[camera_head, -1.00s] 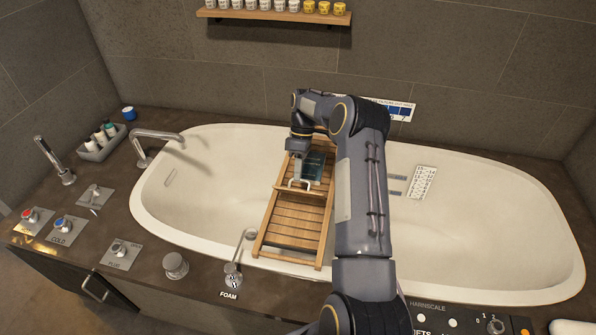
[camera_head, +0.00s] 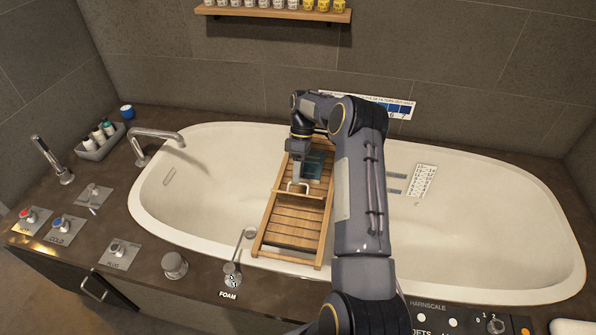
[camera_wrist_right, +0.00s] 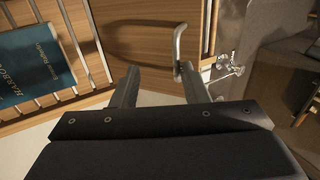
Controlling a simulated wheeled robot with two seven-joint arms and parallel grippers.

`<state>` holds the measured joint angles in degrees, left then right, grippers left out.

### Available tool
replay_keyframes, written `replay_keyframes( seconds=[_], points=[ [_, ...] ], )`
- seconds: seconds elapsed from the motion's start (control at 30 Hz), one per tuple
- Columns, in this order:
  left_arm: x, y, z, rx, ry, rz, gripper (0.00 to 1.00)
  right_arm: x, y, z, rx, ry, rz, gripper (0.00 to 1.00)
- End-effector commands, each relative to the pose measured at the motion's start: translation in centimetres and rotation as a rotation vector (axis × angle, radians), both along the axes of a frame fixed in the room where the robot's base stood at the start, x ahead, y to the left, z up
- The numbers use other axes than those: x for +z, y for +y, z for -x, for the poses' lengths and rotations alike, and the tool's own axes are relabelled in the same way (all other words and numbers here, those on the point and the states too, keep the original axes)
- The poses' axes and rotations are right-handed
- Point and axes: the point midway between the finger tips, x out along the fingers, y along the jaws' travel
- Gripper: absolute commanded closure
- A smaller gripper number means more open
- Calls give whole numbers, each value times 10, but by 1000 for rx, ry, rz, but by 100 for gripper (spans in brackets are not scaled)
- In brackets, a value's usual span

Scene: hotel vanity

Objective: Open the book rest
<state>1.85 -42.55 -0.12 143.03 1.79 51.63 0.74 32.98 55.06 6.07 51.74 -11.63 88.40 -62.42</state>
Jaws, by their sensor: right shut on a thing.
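The wooden bath caddy (camera_head: 291,225) lies across the white tub. Its book rest (camera_wrist_right: 140,35) is a wood panel with a metal handle, seen close up in the wrist view. The handle (camera_head: 297,188) also shows in the head view, just below my right gripper (camera_head: 299,177). The right fingers (camera_wrist_right: 158,88) reach down to the panel at the handle and are shut on the handle, though the exact contact is hard to see. My left gripper is not in view.
The tub (camera_head: 480,215) surrounds the caddy. A tap (camera_head: 155,142), foam spout (camera_head: 238,262) and knobs (camera_head: 174,264) stand on the dark rim at left and front. A bottle tray (camera_head: 100,143) is at the far left. A shelf of jars (camera_head: 275,14) hangs above.

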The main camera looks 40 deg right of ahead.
Motion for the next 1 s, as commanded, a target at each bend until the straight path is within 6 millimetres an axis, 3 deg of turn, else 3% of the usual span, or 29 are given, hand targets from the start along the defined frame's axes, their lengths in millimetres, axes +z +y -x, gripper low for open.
replay_keyframes(
  seconds=[0.17,0.6,1.0],
  points=[
    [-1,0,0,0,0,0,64,2,-7,-1,-4,-2,14,71],
    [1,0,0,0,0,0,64,65,-25,-19,-1,-2,6,71],
    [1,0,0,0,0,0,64,72,-26,-20,0,-1,3,71]
  ],
)
